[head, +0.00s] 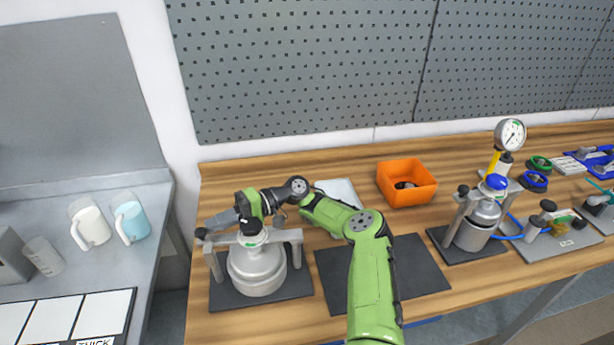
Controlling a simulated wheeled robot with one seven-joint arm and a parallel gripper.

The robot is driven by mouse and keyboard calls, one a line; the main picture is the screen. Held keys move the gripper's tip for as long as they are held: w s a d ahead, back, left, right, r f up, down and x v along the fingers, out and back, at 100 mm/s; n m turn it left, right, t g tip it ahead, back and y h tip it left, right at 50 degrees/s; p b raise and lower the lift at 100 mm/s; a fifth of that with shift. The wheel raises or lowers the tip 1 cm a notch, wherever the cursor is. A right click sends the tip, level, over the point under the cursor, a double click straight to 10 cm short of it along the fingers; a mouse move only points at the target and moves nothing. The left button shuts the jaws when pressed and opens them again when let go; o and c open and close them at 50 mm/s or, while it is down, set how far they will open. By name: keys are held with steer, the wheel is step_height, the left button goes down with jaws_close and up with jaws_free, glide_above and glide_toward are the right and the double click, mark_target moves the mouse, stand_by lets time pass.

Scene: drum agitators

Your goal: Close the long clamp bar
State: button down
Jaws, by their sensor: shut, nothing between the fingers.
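A silver lidded vessel (257,270) stands on a black base plate at the left of the wooden bench. A long metal clamp bar (274,236) lies across its top between two posts. A black knob (251,227) sits at the bar's middle and a black knob (201,233) at its left end. My gripper (210,222) is shut and empty, just above and behind the bar's left part, pointing left. Whether it touches the bar, and whether the bar's left end is fully seated, I cannot tell.
A black mat (405,265) lies right of the vessel, with my arm across it. An orange bin (410,190) stands behind it. A second vessel (474,230) with a gauge (510,134) stands further right.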

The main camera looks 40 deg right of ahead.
steer(key=shift+s+a+n+g, duration=0.6)
steer(key=shift+s+g, duration=0.15)
steer(key=shift+g, duration=0.15)
steer(key=shift+d, duration=0.1)
steer(key=d, duration=1.2)
steer(key=shift+w+b, duration=0.35)
steer(key=shift+b, duration=0.1)
steer(key=shift+f, duration=0.1)
